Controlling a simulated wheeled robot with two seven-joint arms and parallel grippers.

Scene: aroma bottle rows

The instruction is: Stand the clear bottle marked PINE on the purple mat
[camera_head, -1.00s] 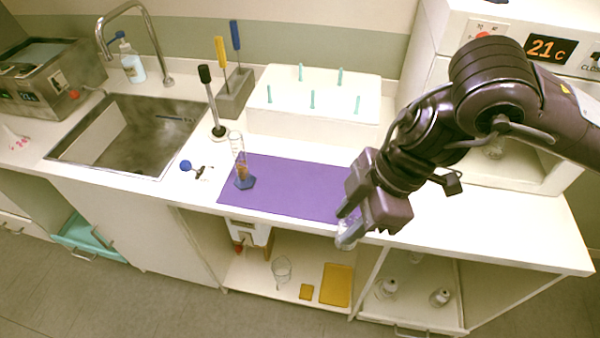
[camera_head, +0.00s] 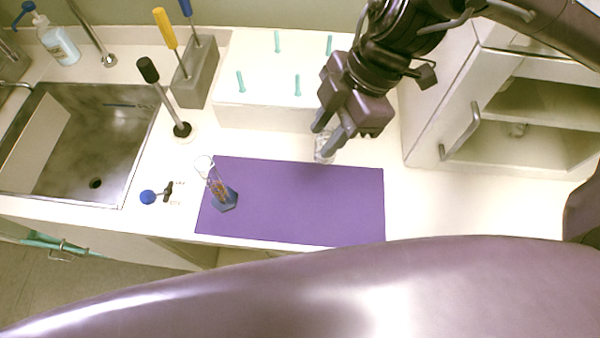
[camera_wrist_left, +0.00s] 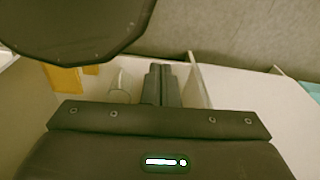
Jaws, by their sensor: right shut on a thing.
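The purple mat (camera_head: 300,205) lies flat on the white counter. My right gripper (camera_head: 325,138) points down near the mat's back edge, right of its middle. It is shut on a small clear bottle (camera_head: 324,153), which is largely covered by the fingers. No marking on the bottle can be read, and I cannot tell whether its base touches the counter. My left gripper (camera_wrist_left: 161,72) shows in the left wrist view with its fingers together and nothing visible between them.
A glass cylinder with a blue base (camera_head: 224,199) stands on the mat's left end. A white block with teal pegs (camera_head: 262,116) stands behind the mat. A grey holder with screwdrivers (camera_head: 195,75) and the sink (camera_head: 85,140) are left. Most of the mat is clear.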

